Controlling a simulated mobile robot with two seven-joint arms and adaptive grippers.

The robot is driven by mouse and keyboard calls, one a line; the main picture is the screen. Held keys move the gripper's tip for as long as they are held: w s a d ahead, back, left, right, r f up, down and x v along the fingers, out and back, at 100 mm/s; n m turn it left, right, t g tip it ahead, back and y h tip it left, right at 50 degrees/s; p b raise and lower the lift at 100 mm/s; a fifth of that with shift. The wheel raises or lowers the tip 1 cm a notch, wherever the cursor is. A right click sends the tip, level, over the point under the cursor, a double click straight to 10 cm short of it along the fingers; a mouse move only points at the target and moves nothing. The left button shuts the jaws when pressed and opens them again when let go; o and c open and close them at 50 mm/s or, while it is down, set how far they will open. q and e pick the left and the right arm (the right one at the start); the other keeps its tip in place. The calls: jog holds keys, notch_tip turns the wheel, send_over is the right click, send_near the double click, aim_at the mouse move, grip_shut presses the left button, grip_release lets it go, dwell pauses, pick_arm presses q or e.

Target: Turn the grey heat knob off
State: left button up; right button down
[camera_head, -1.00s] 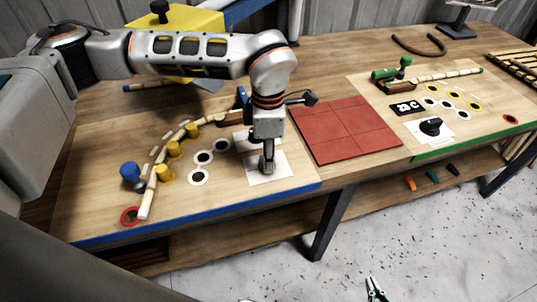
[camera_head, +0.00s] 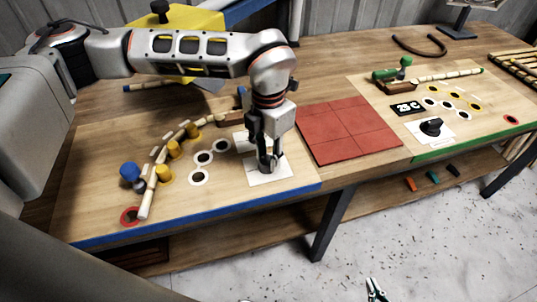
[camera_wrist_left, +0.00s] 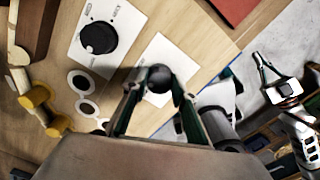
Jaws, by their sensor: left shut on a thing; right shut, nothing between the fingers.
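The round dark grey knob (camera_wrist_left: 159,78) sits on a white card (camera_wrist_left: 170,55), between my left gripper's fingers. In the head view, my left gripper (camera_head: 268,165) points down at the front white card (camera_head: 270,178) and hides most of the knob. My left gripper is shut on the knob. A larger black dial (camera_wrist_left: 99,38) on another white card (camera_wrist_left: 125,22) is beside it, clear of the fingers. My right gripper (camera_head: 375,290) is low at the bottom of the head view, over the floor, shut and empty.
Yellow pegs (camera_head: 173,149), a blue peg (camera_head: 130,172) and a curved rattan piece (camera_head: 149,193) stand left of my left gripper. A red tiled mat (camera_head: 350,131) lies to the right. Further right is a small display (camera_head: 407,107) near a black knob (camera_head: 431,126).

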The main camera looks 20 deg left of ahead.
aim_at(267, 158)
pick_arm(q)
jog(key=n, duration=0.5)
jog(key=shift+w+a+n, duration=0.1)
jog(key=shift+n, duration=0.2)
jog(key=shift+a+n, duration=0.1)
jog(key=shift+n, duration=2.1)
jog(key=shift+r, duration=0.1)
jog(key=o, duration=1.1)
notch_tip(267, 158, up, 12)
